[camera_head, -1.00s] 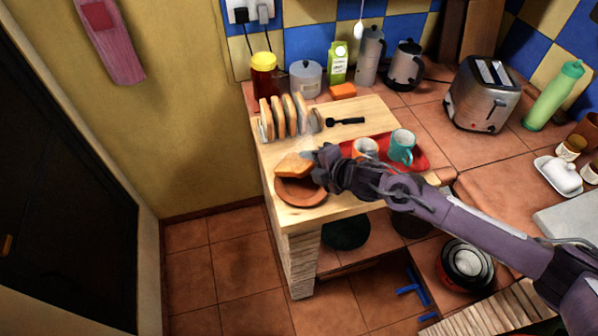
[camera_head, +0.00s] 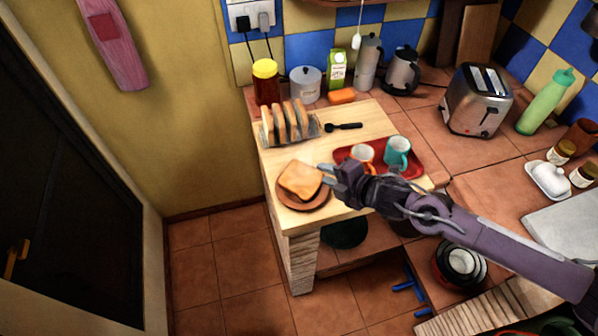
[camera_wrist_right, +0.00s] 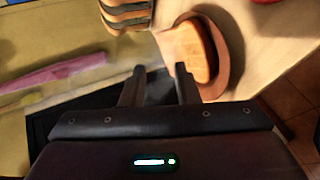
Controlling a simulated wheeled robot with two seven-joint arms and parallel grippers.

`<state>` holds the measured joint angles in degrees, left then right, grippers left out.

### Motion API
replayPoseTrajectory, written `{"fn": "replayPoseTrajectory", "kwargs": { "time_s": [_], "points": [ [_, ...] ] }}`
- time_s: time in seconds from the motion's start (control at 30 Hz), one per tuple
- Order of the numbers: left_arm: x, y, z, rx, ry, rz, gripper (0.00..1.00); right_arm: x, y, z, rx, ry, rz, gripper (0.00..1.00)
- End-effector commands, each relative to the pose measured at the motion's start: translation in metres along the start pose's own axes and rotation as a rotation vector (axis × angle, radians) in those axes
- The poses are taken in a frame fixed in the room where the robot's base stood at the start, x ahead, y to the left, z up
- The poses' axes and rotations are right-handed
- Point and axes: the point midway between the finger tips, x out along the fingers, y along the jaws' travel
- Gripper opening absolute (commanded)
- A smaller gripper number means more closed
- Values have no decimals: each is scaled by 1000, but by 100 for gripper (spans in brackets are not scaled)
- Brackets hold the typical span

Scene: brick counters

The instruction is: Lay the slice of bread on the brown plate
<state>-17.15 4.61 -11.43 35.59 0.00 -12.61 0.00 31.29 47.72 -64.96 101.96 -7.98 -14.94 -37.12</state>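The slice of bread (camera_head: 300,179) lies flat on the brown plate (camera_head: 303,204), near the front left of the wooden board. In the right wrist view the bread (camera_wrist_right: 192,50) sits inside the rim of the plate (camera_wrist_right: 219,80). My right gripper (camera_head: 326,174) is just right of the bread, its fingers apart with nothing between them. In the right wrist view its two fingers (camera_wrist_right: 158,72) show spread and empty. My left gripper is in neither view.
A toast rack (camera_head: 290,124) with several slices stands behind the plate. A red tray (camera_head: 420,167) with an orange-white cup (camera_head: 362,155) and a teal mug (camera_head: 397,151) lies to the right, close to my right arm. A dark spreader (camera_head: 344,126) lies behind.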

Motion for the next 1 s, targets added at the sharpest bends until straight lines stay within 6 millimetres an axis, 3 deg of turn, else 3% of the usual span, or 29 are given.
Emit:
{"fn": "replayPoseTrajectory", "kwargs": {
  "time_s": [0.43, 0.8, 1.0],
  "points": [
    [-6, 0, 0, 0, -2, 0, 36, -7, 4, 0, -1, 0, 0, 28],
    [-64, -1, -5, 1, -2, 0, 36, -57, 50, 0, 0, 0, -2, 28],
    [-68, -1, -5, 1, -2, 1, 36, -63, 53, 0, 0, 1, 0, 28]
  ]
}}
